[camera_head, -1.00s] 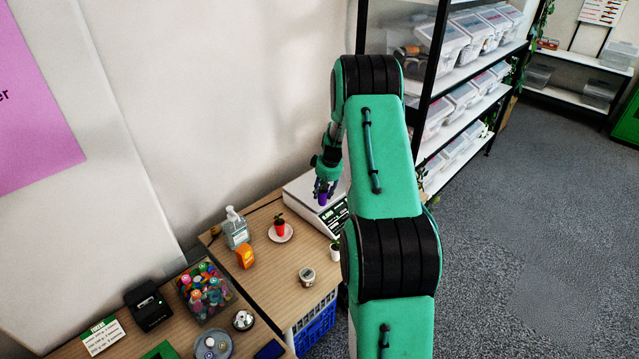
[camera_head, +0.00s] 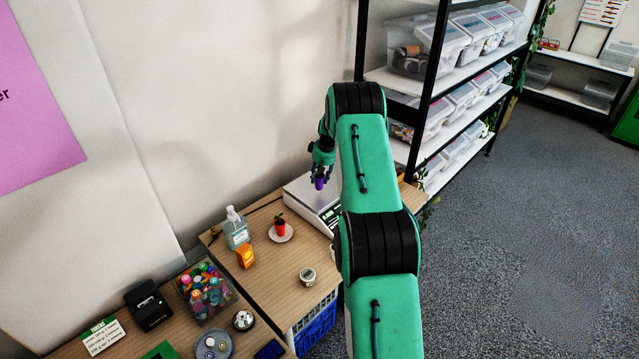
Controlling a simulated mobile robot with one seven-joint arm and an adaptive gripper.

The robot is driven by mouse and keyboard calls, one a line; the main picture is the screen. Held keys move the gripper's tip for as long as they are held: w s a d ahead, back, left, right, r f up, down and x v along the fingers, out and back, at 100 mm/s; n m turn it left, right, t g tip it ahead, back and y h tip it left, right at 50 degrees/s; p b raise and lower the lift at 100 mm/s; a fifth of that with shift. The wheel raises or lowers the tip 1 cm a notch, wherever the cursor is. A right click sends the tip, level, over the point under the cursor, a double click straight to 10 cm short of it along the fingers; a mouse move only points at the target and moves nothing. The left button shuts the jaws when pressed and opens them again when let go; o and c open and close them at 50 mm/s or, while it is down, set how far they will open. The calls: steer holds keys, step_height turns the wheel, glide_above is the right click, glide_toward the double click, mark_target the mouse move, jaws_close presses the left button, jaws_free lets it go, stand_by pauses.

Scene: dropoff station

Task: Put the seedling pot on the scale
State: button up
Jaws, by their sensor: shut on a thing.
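My gripper (camera_head: 320,176) points down above the scale. It is shut on a small purple thing (camera_head: 319,184), which looks like a little cup or pot; no plant can be made out in it. The white scale (camera_head: 304,198) stands at the far end of the wooden table, and my arm hides its right part. The purple thing appears to be over the left part of the plate; I cannot tell its height or whether it touches. A red pot with a green seedling (camera_head: 280,227) stands upright on a white saucer (camera_head: 285,237), left of and nearer than the scale.
A sanitizer bottle (camera_head: 237,229), an orange object (camera_head: 245,256) and a small round jar (camera_head: 307,277) stand on the table. A blue crate (camera_head: 316,325) sits below the table. A shelf with clear bins (camera_head: 424,60) rises behind my arm.

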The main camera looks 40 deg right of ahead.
mark_target(319, 182)
stand_by(0.3)
steer(key=shift+f, duration=1.65)
steer(key=shift+f, duration=0.15)
steer(key=o, duration=1.2)
steer(key=v, duration=1.2)
steer(key=shift+w, duration=0.1)
